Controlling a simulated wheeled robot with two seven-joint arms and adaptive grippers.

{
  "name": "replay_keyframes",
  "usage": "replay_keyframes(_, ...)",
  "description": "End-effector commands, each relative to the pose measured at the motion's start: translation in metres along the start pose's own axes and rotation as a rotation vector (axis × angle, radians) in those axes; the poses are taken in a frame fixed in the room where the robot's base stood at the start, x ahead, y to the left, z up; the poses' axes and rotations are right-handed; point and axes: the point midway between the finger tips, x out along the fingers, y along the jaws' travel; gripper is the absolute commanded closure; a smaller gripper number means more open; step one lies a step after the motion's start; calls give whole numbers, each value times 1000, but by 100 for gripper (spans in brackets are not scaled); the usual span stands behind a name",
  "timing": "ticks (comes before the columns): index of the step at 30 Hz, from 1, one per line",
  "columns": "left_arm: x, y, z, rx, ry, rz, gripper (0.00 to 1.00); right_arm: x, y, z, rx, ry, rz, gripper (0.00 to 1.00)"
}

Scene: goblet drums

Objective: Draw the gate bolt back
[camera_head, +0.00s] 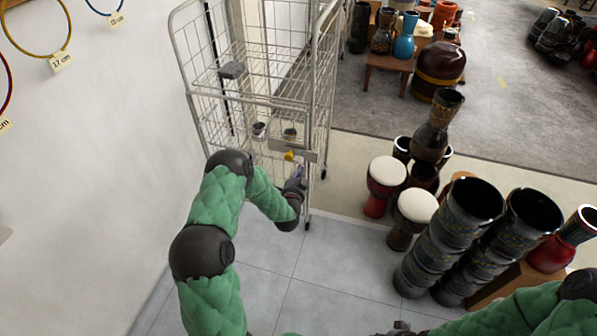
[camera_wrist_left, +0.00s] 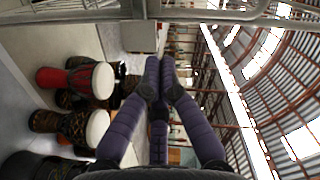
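The wire cage trolley (camera_head: 222,88) stands against the wall in the head view. Its gate bolt sits on a grey plate (camera_head: 310,156) low on the front, with a yellow part (camera_head: 289,155) showing at the plate's left. My left gripper (camera_head: 299,174) is just below and right of the yellow part. In the left wrist view my left gripper's fingertips (camera_wrist_left: 160,62) are close together, with nothing visible between them. A pale grey plate (camera_wrist_left: 138,36) shows just beyond and left of them. Contact cannot be told. My right gripper (camera_head: 400,328) barely shows at the bottom edge, its fingers unclear.
White-topped goblet drums (camera_head: 386,171) and tall dark drums (camera_head: 472,205) stand right of the trolley. A brown table (camera_head: 388,62) with drums is behind. The tiled floor (camera_head: 330,280) before the trolley is clear. Hoops (camera_head: 65,45) hang on the left wall.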

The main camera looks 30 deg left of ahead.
Motion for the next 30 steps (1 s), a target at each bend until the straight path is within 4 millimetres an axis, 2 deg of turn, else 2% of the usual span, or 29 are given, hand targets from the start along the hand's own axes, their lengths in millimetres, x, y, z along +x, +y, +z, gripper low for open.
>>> replay_keyframes(13, 82, 3, 2, -1, 0, 0, 100, 30, 11, -1, 0, 0, 0, 60)
replay_keyframes(16, 83, 3, 20, 0, -3, 0, 100, 36, 13, -2, 0, 0, 0, 60)
replay_keyframes(21, 87, 2, 34, -1, -1, 0, 100, 42, 15, -2, 0, 0, 0, 60)
replay_keyframes(30, 88, 1, 39, -1, 0, 2, 100, 43, 15, -2, 0, 0, 0, 60)
